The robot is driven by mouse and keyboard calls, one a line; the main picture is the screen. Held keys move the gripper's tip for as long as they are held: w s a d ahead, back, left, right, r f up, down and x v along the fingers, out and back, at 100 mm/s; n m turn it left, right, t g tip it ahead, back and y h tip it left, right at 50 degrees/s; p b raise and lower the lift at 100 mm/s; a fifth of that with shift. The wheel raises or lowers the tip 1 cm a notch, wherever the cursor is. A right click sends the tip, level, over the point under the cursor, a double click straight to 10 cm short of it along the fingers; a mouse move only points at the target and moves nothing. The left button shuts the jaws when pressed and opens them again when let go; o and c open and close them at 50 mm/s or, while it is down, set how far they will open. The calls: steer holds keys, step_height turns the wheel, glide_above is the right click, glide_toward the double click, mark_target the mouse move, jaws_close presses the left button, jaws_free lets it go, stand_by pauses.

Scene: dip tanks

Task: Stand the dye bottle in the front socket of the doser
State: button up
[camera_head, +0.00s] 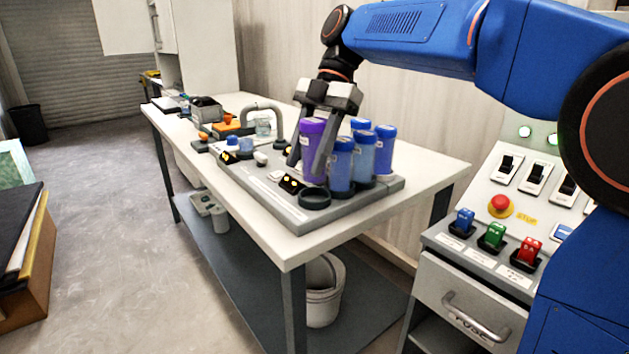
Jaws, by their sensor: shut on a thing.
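My gripper (307,163) is shut on a purple bottle (312,140), which it holds upright from above, with one finger on each side. The doser (262,196) is a flat grey base on the white table. An empty dark ring socket (314,198) is at its near edge, in front of and below the purple bottle. Several blue bottles, such as the nearest one (341,165), stand on the doser just right of my gripper. I cannot tell whether the purple bottle's foot touches the base.
A control panel (480,262) with switches and a red stop button stands at right. The table's near corner is clear.

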mark_target(308, 184)
steer(key=shift+d+f, duration=0.1)
steer(key=shift+f, duration=2.4)
steer(key=o, duration=1.3)
steer(key=shift+f, duration=0.15)
steer(key=v, duration=1.2)
steer(key=shift+s+r, duration=0.15)
steer(key=shift+r, duration=0.1)
